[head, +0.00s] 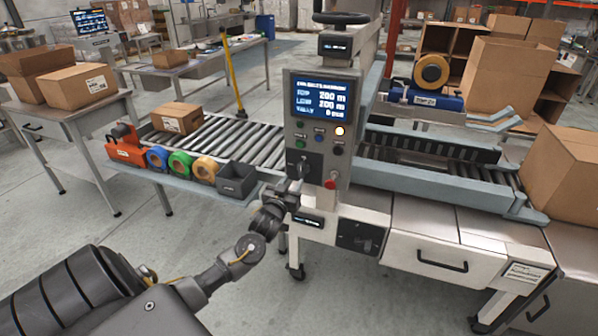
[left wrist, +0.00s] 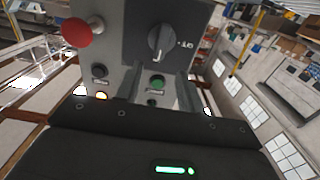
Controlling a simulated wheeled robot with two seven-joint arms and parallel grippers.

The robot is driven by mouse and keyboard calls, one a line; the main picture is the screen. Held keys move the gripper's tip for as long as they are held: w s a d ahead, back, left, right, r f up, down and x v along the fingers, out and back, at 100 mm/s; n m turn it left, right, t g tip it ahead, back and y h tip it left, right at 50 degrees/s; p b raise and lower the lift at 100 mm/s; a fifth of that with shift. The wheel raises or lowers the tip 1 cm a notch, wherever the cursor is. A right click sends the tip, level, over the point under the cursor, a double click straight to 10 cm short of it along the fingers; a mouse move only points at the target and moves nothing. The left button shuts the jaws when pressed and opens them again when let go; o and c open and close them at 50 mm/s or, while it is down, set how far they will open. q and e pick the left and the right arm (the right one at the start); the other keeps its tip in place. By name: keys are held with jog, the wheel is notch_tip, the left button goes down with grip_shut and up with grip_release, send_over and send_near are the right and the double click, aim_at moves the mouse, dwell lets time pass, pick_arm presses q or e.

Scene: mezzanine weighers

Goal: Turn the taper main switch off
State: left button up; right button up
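The taper's grey control panel (head: 318,112) stands in the middle of the head view. Its main switch, a dark rotary knob on a black plate (head: 302,166), is low on the panel. In the left wrist view the knob (left wrist: 161,42) shows close up, its bar nearly upright in the picture, with small white marks at its right. My left gripper (head: 293,188) is just below the switch in the head view. In the left wrist view its two fingers (left wrist: 158,82) are apart with nothing held between them; whether they touch the knob I cannot tell. My right gripper is not in view.
A red mushroom button (left wrist: 77,32) sits beside the switch plate, and a green button (left wrist: 156,83) shows between the fingers. A roller conveyor (head: 245,135) with tape rolls runs left of the panel. The taper bed (head: 440,185) and a large carton (head: 565,172) are right.

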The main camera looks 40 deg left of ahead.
aim_at(300, 170)
pick_arm(q)
jog(key=x, duration=0.7)
jog(key=shift+w, duration=0.15)
jog(key=shift+c, duration=0.2)
grip_shut()
